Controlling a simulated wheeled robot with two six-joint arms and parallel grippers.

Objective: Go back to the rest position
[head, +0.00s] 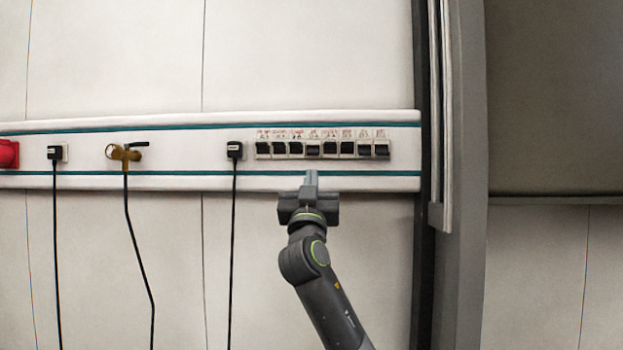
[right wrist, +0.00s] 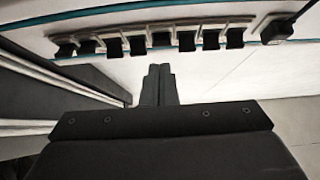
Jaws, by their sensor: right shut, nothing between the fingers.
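My right gripper (head: 311,180) is shut and empty. In the head view it points up at the wall rail, just below a row of black switches (head: 330,149). In the right wrist view its two fingers (right wrist: 158,85) lie together, and the switch row (right wrist: 160,41) spans the top. The fingertips overlap the lower rail in the head view; I cannot tell whether they touch it. One switch near the middle of the row looks different in the head view, with a lighter upper part. My left gripper is not in view.
The white rail (head: 190,181) also carries two plugs, one at the left (head: 55,153) and one by the switches (head: 235,151), a brass valve (head: 125,154) and a red socket (head: 8,154). Black cables hang below. A grey post (head: 466,180) stands to the right.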

